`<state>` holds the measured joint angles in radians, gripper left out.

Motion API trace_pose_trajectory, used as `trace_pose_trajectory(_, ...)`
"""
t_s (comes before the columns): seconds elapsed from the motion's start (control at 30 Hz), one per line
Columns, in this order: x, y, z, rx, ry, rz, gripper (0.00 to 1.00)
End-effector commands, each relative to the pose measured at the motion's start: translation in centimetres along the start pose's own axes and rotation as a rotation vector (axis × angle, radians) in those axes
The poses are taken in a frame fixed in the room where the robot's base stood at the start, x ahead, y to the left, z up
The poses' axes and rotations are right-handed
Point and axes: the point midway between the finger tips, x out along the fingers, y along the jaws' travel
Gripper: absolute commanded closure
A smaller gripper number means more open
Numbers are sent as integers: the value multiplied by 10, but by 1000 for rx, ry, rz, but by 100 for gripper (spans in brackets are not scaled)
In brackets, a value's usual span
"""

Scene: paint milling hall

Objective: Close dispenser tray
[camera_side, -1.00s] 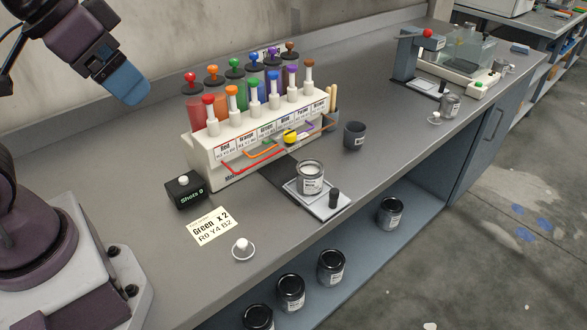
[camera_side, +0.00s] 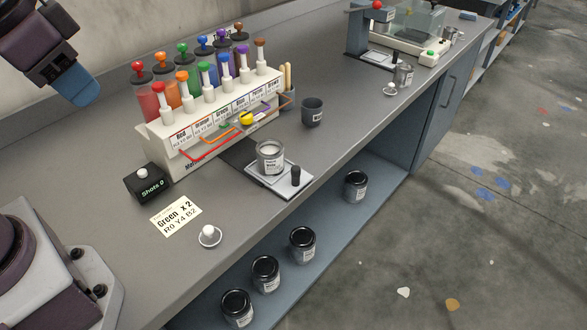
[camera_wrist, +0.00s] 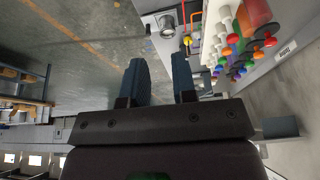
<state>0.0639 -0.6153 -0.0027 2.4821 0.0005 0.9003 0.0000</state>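The dispenser (camera_side: 215,125) is a white rack with several coloured paint tubes and plungers. Its pale tray (camera_side: 282,187) is slid out at the front on a dark strip, with a black knob (camera_side: 296,176) at its outer edge. An open can (camera_side: 270,160) with whitish contents stands upright on the tray. My gripper (camera_side: 78,88) hangs in the air at upper left, left of the dispenser and away from the tray. In the wrist view my gripper (camera_wrist: 158,62) has its two blue fingers apart with nothing between them. The can (camera_wrist: 167,27) shows there beyond the fingertips.
A shots counter box (camera_side: 149,184), a recipe card (camera_side: 176,214) and a white knob on a round base (camera_side: 209,234) lie left of the tray. A dark cup (camera_side: 312,112) stands behind it. Several lidded cans (camera_side: 303,244) sit on the lower shelf. The bench edge runs close by the tray.

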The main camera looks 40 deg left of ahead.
Motion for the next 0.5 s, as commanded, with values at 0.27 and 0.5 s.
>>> trace_pose_trajectory(0.27, 51, 38, -58, 257, -216, 0, 100)
trace_pose_trajectory(0.5, 116, 84, -107, 612, -355, -8, 100)
